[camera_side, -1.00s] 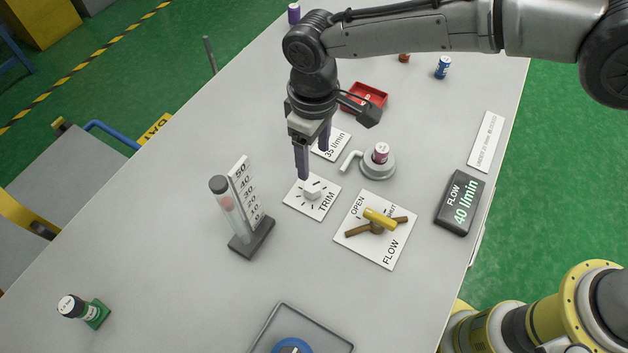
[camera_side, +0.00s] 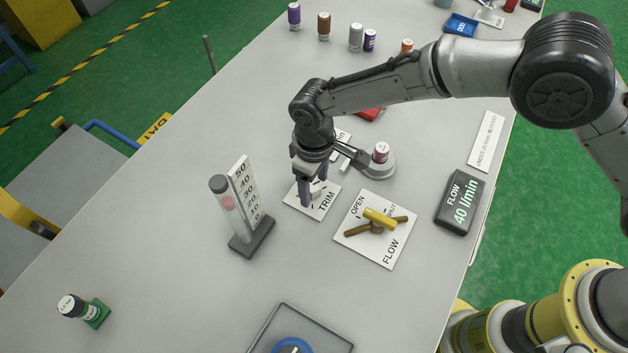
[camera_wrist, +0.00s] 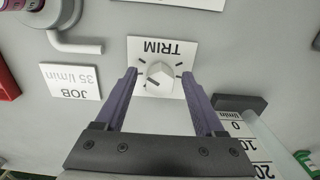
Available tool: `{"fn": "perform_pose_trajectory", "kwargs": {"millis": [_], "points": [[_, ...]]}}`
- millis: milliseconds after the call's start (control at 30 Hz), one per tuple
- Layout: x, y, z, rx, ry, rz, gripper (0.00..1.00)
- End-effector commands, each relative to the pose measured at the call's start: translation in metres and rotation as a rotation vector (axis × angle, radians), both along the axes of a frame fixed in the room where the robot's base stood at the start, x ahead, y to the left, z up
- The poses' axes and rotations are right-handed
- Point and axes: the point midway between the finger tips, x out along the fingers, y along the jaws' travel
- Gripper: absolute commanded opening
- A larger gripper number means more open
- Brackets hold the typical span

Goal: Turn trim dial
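The trim dial is a white knob (camera_wrist: 159,74) on a white plate (camera_wrist: 140,48) marked TRIM with black tick marks. In the side view the plate (camera_side: 327,204) lies flat on the table and the knob is partly hidden by my gripper. My gripper (camera_wrist: 158,76) is open, with its two purple fingers on either side of the knob and a gap showing on both sides in the wrist view. In the side view my gripper (camera_side: 314,193) is low over the trim plate.
The flow valve plate (camera_side: 350,238) with a yellow-and-brown handle lies to the right. The flow tube stand (camera_side: 254,241) is close on the left. A round grey holder (camera_side: 382,171) with a spout stands behind. The flow display (camera_side: 460,203) reads 40 l/min.

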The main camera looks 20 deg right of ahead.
Motion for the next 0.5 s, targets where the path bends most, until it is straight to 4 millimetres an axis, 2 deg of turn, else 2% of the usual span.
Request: {"fn": "perform_pose_trajectory", "kwargs": {"millis": [33,367,400,500], "points": [[0.0,0.0,0.0002,0.0,0.0,0.0,0.62],[0.0001,0.0001,0.0005,0.0,0.0,0.0,0.03],[0.0001,0.0001,0.0006,0.001,-0.001,0.0,0.0],[0.0001,0.0001,0.0007,0.001,-0.001,0.0,0.0]]}}
